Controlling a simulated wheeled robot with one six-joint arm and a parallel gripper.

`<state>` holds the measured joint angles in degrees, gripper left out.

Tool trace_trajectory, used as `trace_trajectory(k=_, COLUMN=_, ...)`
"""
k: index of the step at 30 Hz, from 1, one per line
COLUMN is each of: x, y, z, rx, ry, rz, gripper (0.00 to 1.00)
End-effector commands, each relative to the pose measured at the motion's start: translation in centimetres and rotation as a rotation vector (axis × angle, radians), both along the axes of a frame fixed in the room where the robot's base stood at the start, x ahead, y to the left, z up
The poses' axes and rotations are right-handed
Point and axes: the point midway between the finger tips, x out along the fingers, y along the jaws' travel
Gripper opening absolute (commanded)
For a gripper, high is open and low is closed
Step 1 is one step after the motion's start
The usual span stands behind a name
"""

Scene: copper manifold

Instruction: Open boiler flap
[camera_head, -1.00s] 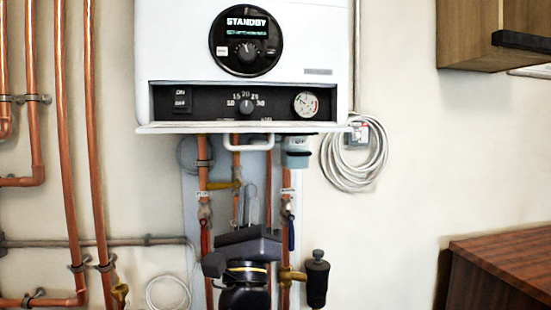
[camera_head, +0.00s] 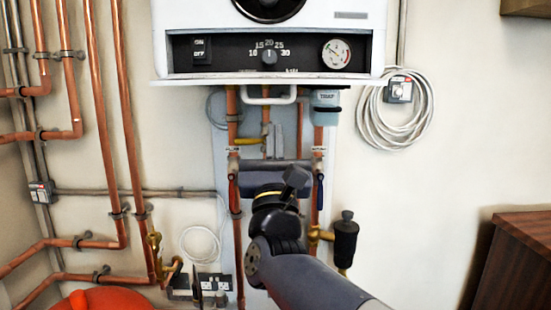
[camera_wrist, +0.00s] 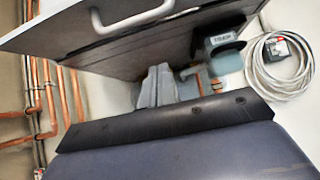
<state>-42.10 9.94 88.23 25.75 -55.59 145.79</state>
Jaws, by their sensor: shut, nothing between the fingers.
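The white boiler (camera_head: 170,38) hangs on the wall. Its flap (camera_head: 200,81) is down, jutting out below the bared control panel (camera_head: 225,52). The flap's white loop handle (camera_head: 268,100) hangs under its front edge. In the wrist view the flap's grey underside (camera_wrist: 110,55) and the handle (camera_wrist: 130,22) are above my gripper. My gripper (camera_head: 277,130) is below the flap, fingers up, apart from the handle in the picture. In the wrist view its grey fingers (camera_wrist: 158,75) are together with nothing between them; their exact distance to the flap is unclear.
Copper pipes (camera_head: 233,130) run down behind my gripper. A grey trap (camera_head: 326,100) is under the boiler's right side, and a coiled cable (camera_head: 370,125) hangs right of it. A black fitting (camera_head: 345,240) is right of my arm. A wooden cabinet (camera_head: 520,250) stands lower right.

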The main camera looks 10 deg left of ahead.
Motion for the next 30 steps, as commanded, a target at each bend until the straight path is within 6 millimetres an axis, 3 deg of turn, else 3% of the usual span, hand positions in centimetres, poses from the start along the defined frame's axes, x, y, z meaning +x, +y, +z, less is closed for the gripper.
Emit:
trace_trajectory(k=5, x=2.3, y=0.5, z=2.0, rx=-0.001, ry=-0.001, rz=-0.002, gripper=0.00)
trace_trajectory(k=9, x=0.1, y=0.0, z=3.0, rx=0.001, ry=-0.004, rz=0.001, gripper=0.00)
trace_trajectory(k=13, x=-0.8, y=-0.2, z=3.6, rx=-0.001, ry=-0.001, rz=0.000, gripper=0.00)
trace_trajectory(k=30, x=-1.5, y=-0.5, z=4.4, rx=-0.004, ry=0.025, rz=-0.002, gripper=0.00)
